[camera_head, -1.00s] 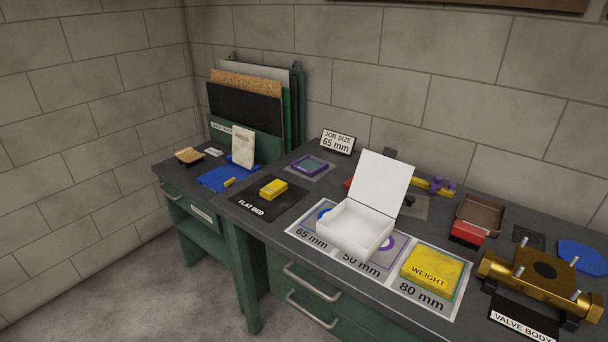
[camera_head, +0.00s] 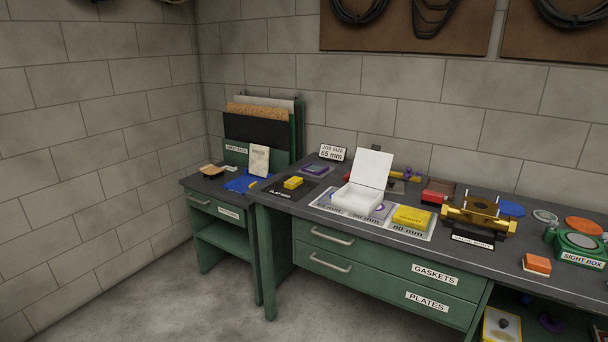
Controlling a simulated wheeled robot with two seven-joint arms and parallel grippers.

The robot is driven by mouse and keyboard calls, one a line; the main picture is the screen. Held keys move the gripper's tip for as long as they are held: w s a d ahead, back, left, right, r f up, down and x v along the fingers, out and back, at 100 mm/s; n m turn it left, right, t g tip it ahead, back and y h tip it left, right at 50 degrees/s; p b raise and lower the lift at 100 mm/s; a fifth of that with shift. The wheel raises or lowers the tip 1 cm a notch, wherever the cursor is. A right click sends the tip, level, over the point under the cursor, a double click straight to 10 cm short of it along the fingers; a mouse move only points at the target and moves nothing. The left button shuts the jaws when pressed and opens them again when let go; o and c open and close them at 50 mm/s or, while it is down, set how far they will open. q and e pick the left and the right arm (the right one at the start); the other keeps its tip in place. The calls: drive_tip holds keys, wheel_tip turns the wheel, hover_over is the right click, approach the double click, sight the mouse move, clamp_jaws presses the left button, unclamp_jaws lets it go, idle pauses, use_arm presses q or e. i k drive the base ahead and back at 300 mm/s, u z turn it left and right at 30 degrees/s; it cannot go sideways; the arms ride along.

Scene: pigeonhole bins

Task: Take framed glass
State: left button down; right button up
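A small purple square frame with a grey-green pane (camera_head: 316,170) lies flat on a light pad at the back of the bench. It looks like the framed glass, though it is small in this view. It lies behind the black flat-bed mat (camera_head: 318,187) and just in front of the sign reading "JOB SIZE 65 mm" (camera_head: 333,153). Nothing covers it. Neither of my grippers is in view.
A brass valve body (camera_head: 478,212) and green sight box (camera_head: 580,245) are farther right. Floor in front is clear.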

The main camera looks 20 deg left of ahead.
sight(313, 168)
drive_tip(key=u, duration=0.45)
drive_tip(key=i, duration=3)
drive_tip(key=u, duration=1.1)
